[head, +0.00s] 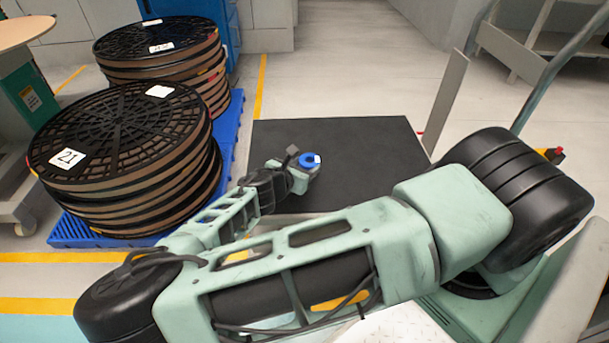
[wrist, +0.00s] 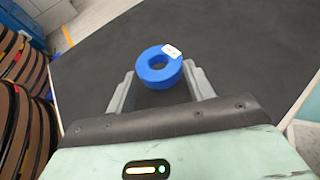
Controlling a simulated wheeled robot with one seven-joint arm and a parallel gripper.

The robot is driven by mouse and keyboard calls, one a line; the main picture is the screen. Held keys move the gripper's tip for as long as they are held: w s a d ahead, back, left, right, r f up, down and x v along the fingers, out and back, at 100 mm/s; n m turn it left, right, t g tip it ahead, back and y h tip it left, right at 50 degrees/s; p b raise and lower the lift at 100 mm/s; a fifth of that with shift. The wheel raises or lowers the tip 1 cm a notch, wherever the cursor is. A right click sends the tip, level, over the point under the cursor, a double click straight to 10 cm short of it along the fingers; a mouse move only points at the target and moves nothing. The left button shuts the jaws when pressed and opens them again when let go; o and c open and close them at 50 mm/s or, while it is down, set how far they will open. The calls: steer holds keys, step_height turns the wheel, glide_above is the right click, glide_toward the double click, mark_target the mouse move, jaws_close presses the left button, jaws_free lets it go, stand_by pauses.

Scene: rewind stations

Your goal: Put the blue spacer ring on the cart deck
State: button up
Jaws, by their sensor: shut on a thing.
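The blue spacer ring (head: 309,160) is a thick ring with a white label, held at the end of my outstretched arm. My gripper (head: 302,168) is shut on it. In the wrist view the ring (wrist: 151,72) sits between the two grey fingers of my gripper (wrist: 160,74), with its hole facing up toward the camera. A flat dark slab, which looks like the cart deck (head: 350,140), lies behind and below the ring. It also fills most of the wrist view (wrist: 235,50). The height of the ring above it is hard to tell.
Stacks of large black-topped reels (head: 120,135) stand on blue pallets (head: 75,232) at the left. A thin upright panel (head: 446,103) stands at the dark slab's right edge. Shelving (head: 515,50) is at the back right. The dark slab looks bare.

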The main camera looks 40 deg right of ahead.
steer(key=shift+f+b, duration=0.4)
steer(key=shift+f, duration=1)
steer(key=o, duration=1)
steer(key=shift+f, duration=0.15)
steer(key=shift+c, duration=0.2)
